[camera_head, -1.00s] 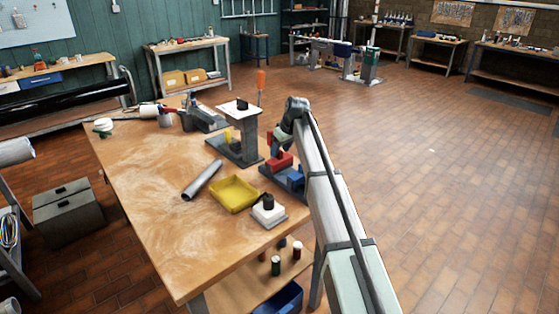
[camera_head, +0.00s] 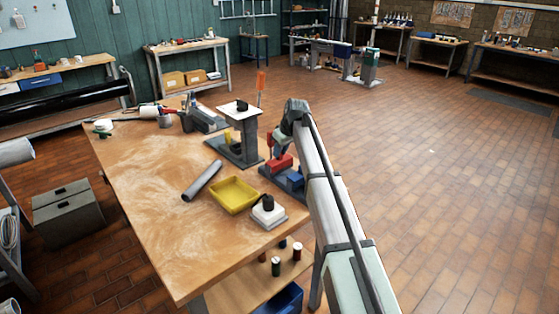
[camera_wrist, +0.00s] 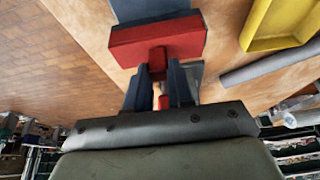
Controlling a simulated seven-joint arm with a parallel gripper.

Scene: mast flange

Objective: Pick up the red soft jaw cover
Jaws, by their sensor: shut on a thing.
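The red soft jaw cover (camera_head: 280,162) is a red block at the dark grey and blue vise near the table's right edge. In the wrist view the cover (camera_wrist: 158,40) shows a short red stem pointing toward me. My gripper (camera_wrist: 158,76) has its two dark fingers closed on either side of that stem. In the head view my gripper (camera_head: 281,150) is just above the cover, partly hidden by my arm. The vise's blue jaw (camera_head: 295,180) lies beside the cover. Whether the cover still touches the vise I cannot tell.
A yellow tray (camera_head: 233,195), a grey tube (camera_head: 202,181) and a white block with a black knob (camera_head: 268,211) stand nearby on the wooden table (camera_head: 150,210). A grey post stand with a white top (camera_head: 239,110) rises behind. The table's front left is clear.

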